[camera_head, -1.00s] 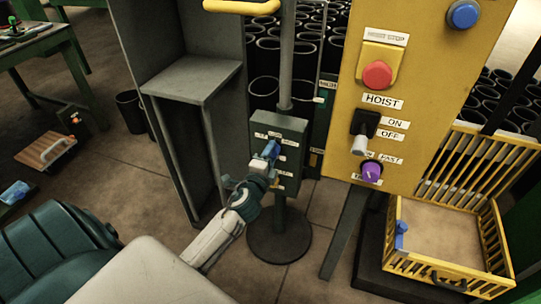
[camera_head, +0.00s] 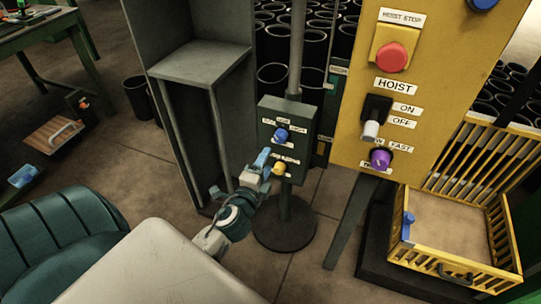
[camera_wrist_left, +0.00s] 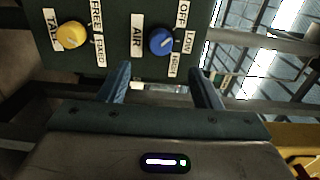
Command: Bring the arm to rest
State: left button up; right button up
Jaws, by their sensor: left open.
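My left gripper (camera_head: 268,164) is open and empty, just in front of the lower part of a grey-green control box (camera_head: 317,118) on a post. The box has a blue knob (camera_head: 281,135) and a yellow knob (camera_head: 279,169) below it. The fingertips are close to the yellow knob in the head view; I cannot tell contact there. In the left wrist view, the open fingers (camera_wrist_left: 162,86) have nothing between them, and the blue knob (camera_wrist_left: 161,41), by an AIR label, and yellow knob (camera_wrist_left: 72,35) lie beyond the tips. My right gripper is not in view.
A yellow hoist panel (camera_head: 350,138) with a red button (camera_head: 391,56) and a purple knob (camera_head: 380,158) stands right of the box. A yellow crate (camera_head: 440,264) is at lower right. A grey cabinet (camera_head: 200,63) stands behind left. Floor shows at left.

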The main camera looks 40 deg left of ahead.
pick_arm(q)
jog(key=shift+s+d, duration=0.1)
jog(key=shift+s, duration=0.35)
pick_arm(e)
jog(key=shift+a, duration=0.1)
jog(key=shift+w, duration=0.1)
